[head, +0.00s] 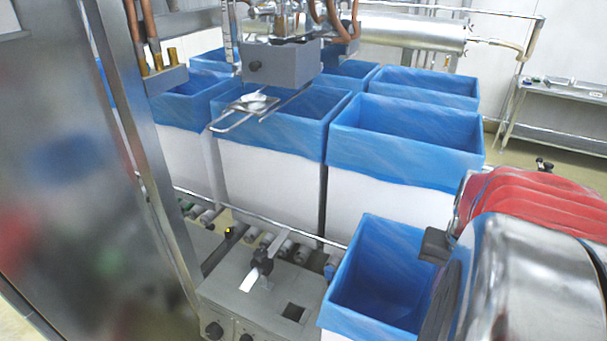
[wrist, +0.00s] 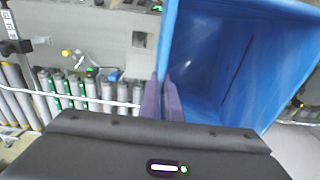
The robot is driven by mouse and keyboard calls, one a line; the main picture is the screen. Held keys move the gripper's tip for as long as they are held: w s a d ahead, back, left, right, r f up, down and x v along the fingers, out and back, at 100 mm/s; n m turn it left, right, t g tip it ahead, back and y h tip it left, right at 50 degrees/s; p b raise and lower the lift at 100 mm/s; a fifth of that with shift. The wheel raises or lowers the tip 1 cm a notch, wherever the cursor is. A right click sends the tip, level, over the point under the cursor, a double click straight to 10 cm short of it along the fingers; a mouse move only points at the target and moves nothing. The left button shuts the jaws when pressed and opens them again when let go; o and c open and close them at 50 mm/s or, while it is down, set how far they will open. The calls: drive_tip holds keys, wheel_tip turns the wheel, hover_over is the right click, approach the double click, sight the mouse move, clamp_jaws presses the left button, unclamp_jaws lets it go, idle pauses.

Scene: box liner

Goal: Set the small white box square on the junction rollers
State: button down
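The small box (head: 352,262) shows its blue liner and open top at the lower middle right of the head view. Its lower part is cut off by the picture's edge. In the wrist view the box (wrist: 235,60) fills the upper right, with its opening toward the camera. My gripper (head: 437,246) is at the box's right rim, and its two fingers (wrist: 162,92) are close together on either side of the lined wall. It looks shut on that wall. Rollers (head: 290,247) run left of the box and also show in the wrist view (wrist: 75,90). Whether the box touches rollers is hidden.
A grey control panel (head: 255,290) with knobs and a black lever stands just left of the box. Large blue-lined white boxes (head: 400,180) stand behind a metal rail (head: 270,220). A steel post (head: 145,150) rises at left. A side table (head: 570,120) is far right.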

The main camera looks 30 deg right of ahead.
drive_tip(key=shift+f, duration=0.1)
drive_tip(key=c, duration=2)
unclamp_jaws()
wheel_tip(320, 180, up, 12)
drive_tip(key=shift+s+a, duration=0.15)
drive_tip(key=shift+a, duration=0.1)
